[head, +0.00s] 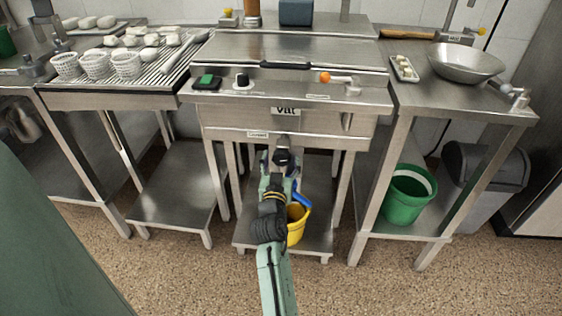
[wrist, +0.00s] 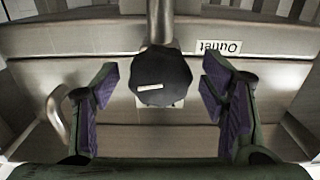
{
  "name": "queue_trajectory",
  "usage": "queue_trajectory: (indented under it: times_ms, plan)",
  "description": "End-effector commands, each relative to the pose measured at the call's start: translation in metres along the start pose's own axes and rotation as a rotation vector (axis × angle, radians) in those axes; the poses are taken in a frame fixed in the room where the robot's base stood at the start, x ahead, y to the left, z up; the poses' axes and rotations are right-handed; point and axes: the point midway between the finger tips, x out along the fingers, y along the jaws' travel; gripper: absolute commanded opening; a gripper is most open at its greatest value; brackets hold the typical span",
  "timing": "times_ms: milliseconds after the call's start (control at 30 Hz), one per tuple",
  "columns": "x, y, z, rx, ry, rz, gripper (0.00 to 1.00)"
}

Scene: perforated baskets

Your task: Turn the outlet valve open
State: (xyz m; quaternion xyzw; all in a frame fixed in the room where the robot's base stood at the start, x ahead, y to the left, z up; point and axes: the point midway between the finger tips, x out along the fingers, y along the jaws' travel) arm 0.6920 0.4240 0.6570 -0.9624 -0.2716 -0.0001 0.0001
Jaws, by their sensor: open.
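The outlet valve has a round black knob (wrist: 160,74) with a short white mark. It shows in the middle of the wrist view beside an upside-down "Outlet" label (wrist: 219,46). In the head view the knob (head: 283,157) sits low at the front of the steel vat (head: 345,123). My gripper (wrist: 161,86) is open, with one purple-padded finger on each side of the knob and a visible gap to both. In the head view my gripper (head: 279,172) is right at the knob and hides part of the valve.
A yellow bucket (head: 296,228) with a blue part above it stands on the shelf below, close to my arm. A green bucket (head: 407,195) is to the right. A curved metal handle (wrist: 57,114) is left of the knob in the wrist view.

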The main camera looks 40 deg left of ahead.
Motion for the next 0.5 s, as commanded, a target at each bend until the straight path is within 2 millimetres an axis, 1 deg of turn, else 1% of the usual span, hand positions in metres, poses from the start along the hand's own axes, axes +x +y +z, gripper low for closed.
queue_trajectory:
  times_ms: [33,67,500]
  plan:
    - [-0.0001,0.0,0.0001,0.0,0.0,0.0,0.65]
    - [-0.0002,0.0,0.0001,0.0,0.0,0.0,0.63]
    - [-0.0004,0.0,0.0,0.0,0.0,0.0,0.33]
